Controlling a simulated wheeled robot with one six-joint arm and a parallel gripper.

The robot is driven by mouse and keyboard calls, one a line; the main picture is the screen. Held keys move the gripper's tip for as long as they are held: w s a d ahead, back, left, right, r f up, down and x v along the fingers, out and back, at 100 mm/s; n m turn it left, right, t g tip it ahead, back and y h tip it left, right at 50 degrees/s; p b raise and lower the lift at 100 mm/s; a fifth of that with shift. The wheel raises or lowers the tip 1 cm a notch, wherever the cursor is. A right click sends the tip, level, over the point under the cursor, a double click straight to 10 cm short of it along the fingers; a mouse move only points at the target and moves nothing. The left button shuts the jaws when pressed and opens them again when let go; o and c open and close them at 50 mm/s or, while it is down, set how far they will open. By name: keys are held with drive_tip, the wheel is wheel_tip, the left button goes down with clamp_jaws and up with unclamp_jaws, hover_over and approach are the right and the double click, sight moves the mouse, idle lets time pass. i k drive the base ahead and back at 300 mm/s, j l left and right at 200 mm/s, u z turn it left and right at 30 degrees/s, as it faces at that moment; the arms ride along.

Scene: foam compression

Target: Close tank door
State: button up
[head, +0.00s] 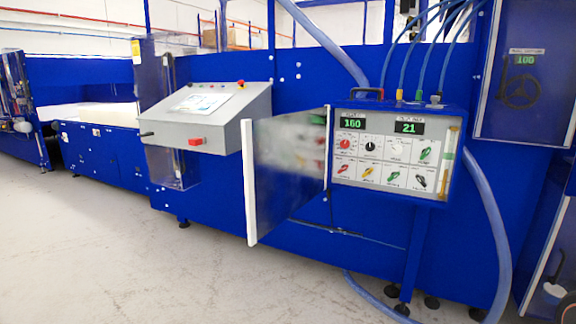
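The tank door (290,165) is a flat, semi-transparent panel with a pale outer edge (249,183). It stands swung open to the left of the control box (390,150), hinged near the box's left side. The box front shows two green displays reading 160 and 21, with several red, black, yellow and green knobs below. My gripper does not show in the head view.
A grey console (205,118) with a screen and red button stands left of the door. A blue hose (492,230) hangs right of the box, and thin hoses rise above it. The grey floor (130,250) in front is clear.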

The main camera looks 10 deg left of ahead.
sight(286, 156)
drive_tip(key=i+j+z, duration=0.1)
drive_tip(key=j+z, duration=0.3)
drive_tip(key=j, duration=1.95)
